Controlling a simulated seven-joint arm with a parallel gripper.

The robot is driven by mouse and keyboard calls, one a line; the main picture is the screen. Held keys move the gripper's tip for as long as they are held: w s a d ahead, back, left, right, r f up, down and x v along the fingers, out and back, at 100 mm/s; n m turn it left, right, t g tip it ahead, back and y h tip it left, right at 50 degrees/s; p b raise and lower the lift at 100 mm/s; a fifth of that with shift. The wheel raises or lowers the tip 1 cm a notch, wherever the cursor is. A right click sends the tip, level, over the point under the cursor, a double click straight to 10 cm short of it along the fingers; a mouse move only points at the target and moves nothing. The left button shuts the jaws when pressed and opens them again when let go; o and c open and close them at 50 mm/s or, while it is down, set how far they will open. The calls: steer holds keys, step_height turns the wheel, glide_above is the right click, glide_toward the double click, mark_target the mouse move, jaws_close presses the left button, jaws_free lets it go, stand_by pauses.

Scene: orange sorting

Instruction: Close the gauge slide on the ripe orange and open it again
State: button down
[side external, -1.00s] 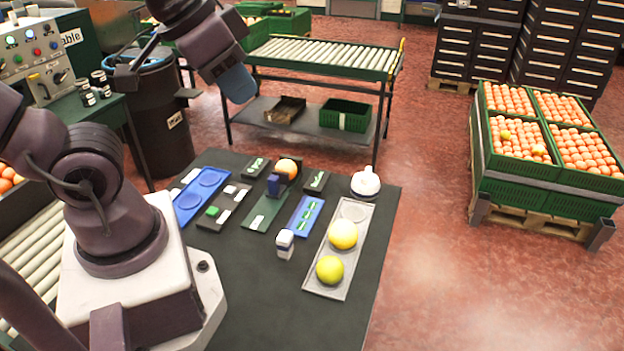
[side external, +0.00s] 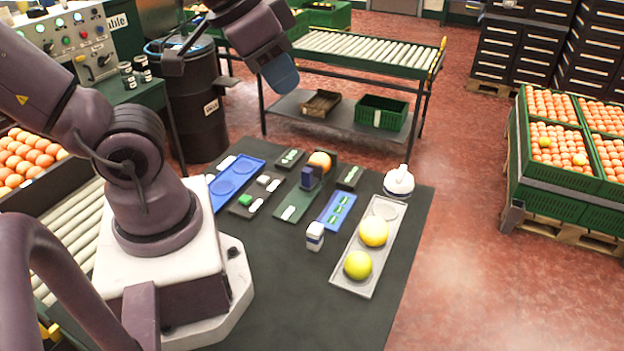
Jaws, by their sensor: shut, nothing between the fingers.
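An orange fruit (side external: 319,160) sits in the gauge at the far end of its dark green plate (side external: 293,207). The gauge's blue slide (side external: 307,178) stands upright just in front of the fruit and overlaps it in this view. I cannot tell whether slide and fruit touch. A dark upright piece stands behind the fruit. My gripper (side external: 174,64) is high at the upper left, in front of the black barrel, well away from the gauge. It is shut and empty, its fingertips hard to make out.
A white-and-blue block (side external: 314,236), a blue strip (side external: 336,211), a white rounded device (side external: 398,181) and a blue tray (side external: 226,180) surround the gauge. The mat's front is clear.

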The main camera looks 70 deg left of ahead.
stand_by(0.3)
steer(key=c, duration=1.6)
jaws_free()
steer(key=o, duration=0.4)
steer(key=shift+w+a+f, duration=0.1)
steer(key=shift+a+f, duration=0.15)
steer(key=shift+a, duration=0.05)
steer(key=shift+c, duration=0.2)
steer(key=shift+o, duration=1.4)
steer(key=w+a+f+n+g, duration=0.4)
steer(key=a+f, duration=0.3)
steer(key=f, duration=0.1)
steer(key=shift+w+a, duration=0.25)
steer(key=shift+a, duration=0.1)
steer(key=n+g, duration=0.2)
steer(key=n, duration=0.3)
glide_above(307, 170)
step_height(307, 170, down, 12)
step_height(307, 170, down, 13)
steer(key=shift+r, duration=0.1)
